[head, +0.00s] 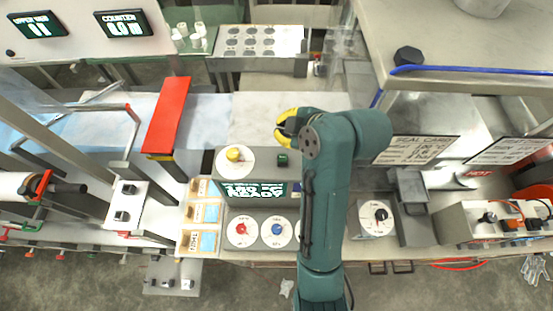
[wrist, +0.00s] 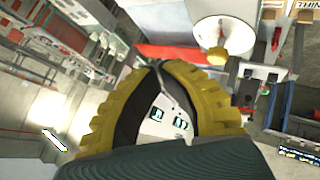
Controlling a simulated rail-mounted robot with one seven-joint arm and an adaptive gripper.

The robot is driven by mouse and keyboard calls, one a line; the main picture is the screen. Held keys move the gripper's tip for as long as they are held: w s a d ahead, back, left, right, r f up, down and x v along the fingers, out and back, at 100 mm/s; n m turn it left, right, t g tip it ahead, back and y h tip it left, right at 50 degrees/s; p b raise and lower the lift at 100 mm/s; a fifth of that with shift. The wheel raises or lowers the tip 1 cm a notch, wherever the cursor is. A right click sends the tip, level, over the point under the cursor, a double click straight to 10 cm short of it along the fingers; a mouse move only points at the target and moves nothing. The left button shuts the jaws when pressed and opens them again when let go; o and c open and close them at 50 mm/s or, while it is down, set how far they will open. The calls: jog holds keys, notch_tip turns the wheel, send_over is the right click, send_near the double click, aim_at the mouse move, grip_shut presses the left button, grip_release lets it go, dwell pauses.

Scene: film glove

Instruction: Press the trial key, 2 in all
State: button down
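No label reading "trial" is legible, so I cannot tell for certain which control is the trial key. A dark green key (head: 282,159) sits on the control panel, right of a yellow knob (head: 233,154) on a white disc. My gripper (head: 284,126), with yellow fingers, is above the bench just beyond the green key, apart from the yellow knob. In the wrist view the ribbed yellow fingers (wrist: 158,66) arch together and their tips appear to meet, with nothing held between them. The yellow knob also shows in the wrist view (wrist: 217,56).
The panel display (head: 252,191) seems to read READY. A red knob (head: 241,229) and a blue knob (head: 278,229) are below it; my arm covers the panel's right part. A red bar (head: 167,112) stands left. A counter display (head: 124,23) is at the back left.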

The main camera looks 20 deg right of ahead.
aim_at(282, 155)
notch_tip(282, 155, down, 8)
jog(key=b, duration=0.6)
jog(key=shift+f+b, duration=0.35)
jog(key=shift+b, duration=0.05)
jog(key=shift+f, duration=0.1)
dwell(1.0)
jog(key=shift+f, duration=0.3)
jog(key=shift+f+b, duration=0.3)
jog(key=shift+f, duration=0.25)
dwell(0.8)
jog(key=shift+r+p, duration=0.8)
jog(key=shift+r, duration=0.15)
